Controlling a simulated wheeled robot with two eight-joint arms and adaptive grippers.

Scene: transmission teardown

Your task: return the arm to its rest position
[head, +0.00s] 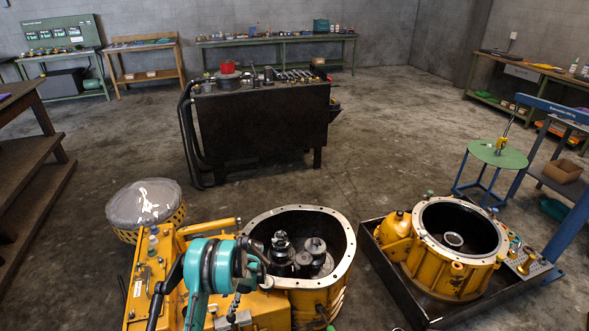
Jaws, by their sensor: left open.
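My left arm (208,265), teal with dark joints, rises from the bottom edge left of centre. The housing is open on top, with dark gear shafts (296,258) standing inside. My right gripper is not in view.
A second yellow housing (455,270) sits in a dark tray (392,280) at right. A wrapped round part (145,202) is at left. A dark workbench (262,125) stands behind. A green-topped stool (497,154) is at right. The floor between is mostly clear.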

